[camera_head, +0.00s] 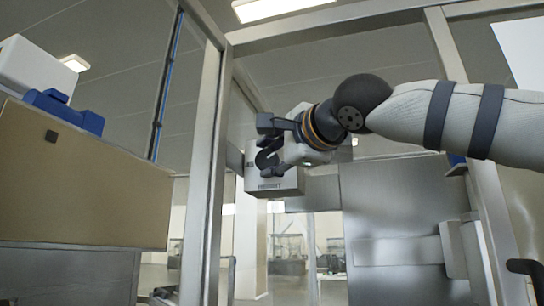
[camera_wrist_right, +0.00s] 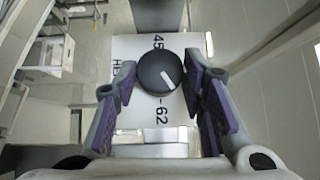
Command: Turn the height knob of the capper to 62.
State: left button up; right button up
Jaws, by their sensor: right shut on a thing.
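The height knob (camera_wrist_right: 155,68) is a round dark knob on the front of a pale box, the capper's height unit (camera_head: 282,184), lettered "HEIGHT". In the right wrist view the label 45 is above the knob and 62 below it. The knob's white pointer line slants to the lower right, to the right of the 62 label. My right gripper (camera_wrist_right: 160,78) has its two purple-grey fingers on either side of the knob, shut on it. In the head view the right gripper (camera_head: 267,148) is in front of the box and hides the knob. My left gripper is not in view.
A metal frame post (camera_head: 209,170) stands just left of the box. Another post (camera_head: 490,220) stands on the right, partly behind my right arm. A tan cabinet (camera_head: 85,185) with white and blue parts on top stands at the left.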

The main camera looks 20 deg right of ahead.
jog(key=m+t, duration=0.2)
jog(key=m, duration=0.1)
jog(key=f+m+t+h, duration=0.1)
jog(key=shift+w+a+m+t+b, duration=0.1)
jog(key=shift+w+m+t+b, duration=0.2)
jog(key=shift+t, duration=0.1)
jog(key=shift+s+m+t, duration=0.15)
jog(key=shift+m+t, duration=0.15)
jog(key=shift+m, duration=0.2)
jog(key=shift+r, duration=0.1)
jog(key=o, duration=1.2)
jog(key=shift+c, duration=0.2)
